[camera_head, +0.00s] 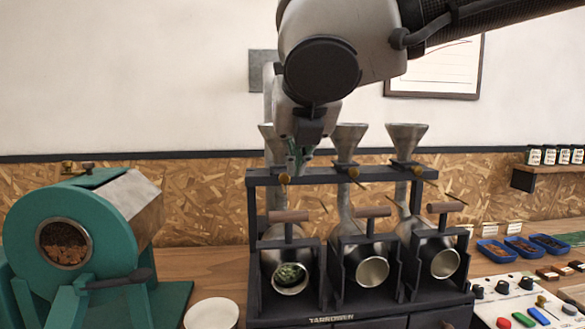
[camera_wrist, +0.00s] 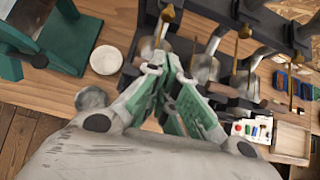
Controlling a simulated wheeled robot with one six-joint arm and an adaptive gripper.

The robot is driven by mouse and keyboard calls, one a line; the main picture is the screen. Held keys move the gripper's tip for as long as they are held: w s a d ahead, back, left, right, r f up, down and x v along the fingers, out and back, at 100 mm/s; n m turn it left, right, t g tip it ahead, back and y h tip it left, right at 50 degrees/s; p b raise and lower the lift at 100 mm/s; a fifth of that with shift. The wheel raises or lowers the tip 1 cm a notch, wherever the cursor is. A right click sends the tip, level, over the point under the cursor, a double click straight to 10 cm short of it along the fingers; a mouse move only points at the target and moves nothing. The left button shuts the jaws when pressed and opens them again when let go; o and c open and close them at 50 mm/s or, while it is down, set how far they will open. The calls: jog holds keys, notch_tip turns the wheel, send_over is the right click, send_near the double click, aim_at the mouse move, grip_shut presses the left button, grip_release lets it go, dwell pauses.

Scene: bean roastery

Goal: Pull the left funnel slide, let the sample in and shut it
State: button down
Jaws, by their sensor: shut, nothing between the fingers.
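The sampler rack (camera_head: 262,205) has three metal funnels along its top. The left funnel (camera_head: 265,131) is partly hidden behind my arm. The brass knob of its slide (camera_head: 284,178) shows just below my gripper (camera_head: 297,165); whether the slide is in or out, I cannot tell. In the wrist view a brass knob on a rod (camera_wrist: 168,13) lies beyond the fingertips. My gripper is shut and empty, its green-padded fingers together; the gap to the knob is unclear. The left drum (camera_head: 289,276) below holds green beans. The middle drum (camera_head: 372,270) and right drum (camera_head: 445,263) look empty.
A green roaster (camera_head: 100,235) stands at the left, with a white dish (camera_head: 212,314) beside the rack. The middle knob (camera_head: 353,172) and right knob (camera_head: 417,171) stick out nearby. Blue trays (camera_head: 493,252) and a button panel (camera_head: 525,310) are at the right.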

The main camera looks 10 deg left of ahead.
aim_at(286, 174)
jog(key=x, duration=0.8)
jog(key=shift+w+f, duration=0.2)
jog(key=w, duration=0.2)
jog(key=w+a, duration=0.1)
jog(key=shift+w+a+f, duration=0.1)
jog(key=shift+w+f, duration=0.05)
jog(key=shift+f, duration=0.1)
jog(key=shift+w+a, duration=0.1)
jog(key=shift+w, duration=0.35)
jog(key=w, duration=0.2)
jog(key=w+a, duration=0.1)
jog(key=w, duration=0.1)
jog(key=shift+r, duration=0.1)
jog(key=shift+s, duration=0.1)
